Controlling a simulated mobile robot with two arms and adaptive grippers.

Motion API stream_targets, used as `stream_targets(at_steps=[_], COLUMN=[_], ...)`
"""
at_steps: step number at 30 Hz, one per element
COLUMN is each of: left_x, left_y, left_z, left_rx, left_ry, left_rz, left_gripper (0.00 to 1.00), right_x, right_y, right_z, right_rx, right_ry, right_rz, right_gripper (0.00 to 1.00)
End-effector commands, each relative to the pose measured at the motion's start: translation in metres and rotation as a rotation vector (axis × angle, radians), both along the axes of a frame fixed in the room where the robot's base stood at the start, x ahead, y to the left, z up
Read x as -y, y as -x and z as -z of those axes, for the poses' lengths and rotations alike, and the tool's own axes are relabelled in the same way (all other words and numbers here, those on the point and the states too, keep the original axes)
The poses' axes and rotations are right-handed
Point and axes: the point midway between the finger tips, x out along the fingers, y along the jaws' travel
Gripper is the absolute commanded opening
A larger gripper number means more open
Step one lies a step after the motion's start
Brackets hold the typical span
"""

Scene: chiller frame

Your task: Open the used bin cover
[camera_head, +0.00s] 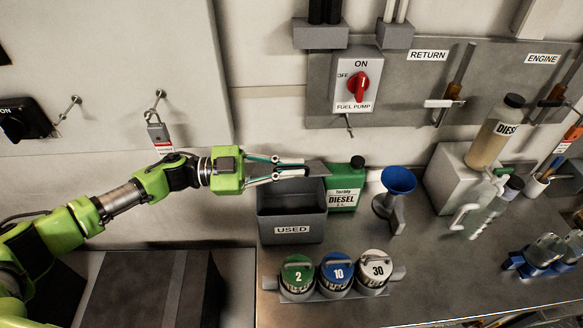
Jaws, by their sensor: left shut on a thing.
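The grey used bin (291,230), with a "USED" label on its front, stands at the left end of the bench. Its dark inside shows at the top, below my gripper. A narrow grey piece that looks like the bin cover (318,168) shows at the gripper's tips, above the bin's back right; the rest of it is hard to make out. My left gripper (306,171) reaches in from the left over the bin's back edge and is shut on this cover. My right gripper is out of view.
A green diesel can (345,190) stands close at the bin's right, with a blue funnel (398,180) beyond. Several numbered canisters (337,270) sit in front. A fuel pump switch (357,82) is on the wall above. Bench space right of the canisters is clear.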

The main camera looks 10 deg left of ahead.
Motion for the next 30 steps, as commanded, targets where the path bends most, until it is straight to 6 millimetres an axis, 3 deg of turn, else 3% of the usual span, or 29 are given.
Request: stream_targets(at_steps=[1,3,16,30], left_x=[0.0,0.0,-0.009,-0.098], left_y=[0.0,0.0,0.001,0.018], left_z=[-0.001,-0.001,0.001,0.001], left_rx=[0.004,0.003,0.0,0.0], left_ry=[0.0,0.0,-0.002,-0.002], left_rz=[0.0,0.0,-0.002,-0.003], left_gripper=[0.12,0.23,0.23,0.23], right_x=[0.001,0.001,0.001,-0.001], right_y=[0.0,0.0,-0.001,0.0], right_z=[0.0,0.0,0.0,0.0], right_rx=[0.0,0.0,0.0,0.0], right_ry=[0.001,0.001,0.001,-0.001], right_rz=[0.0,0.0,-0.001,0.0], right_gripper=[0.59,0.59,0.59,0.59])
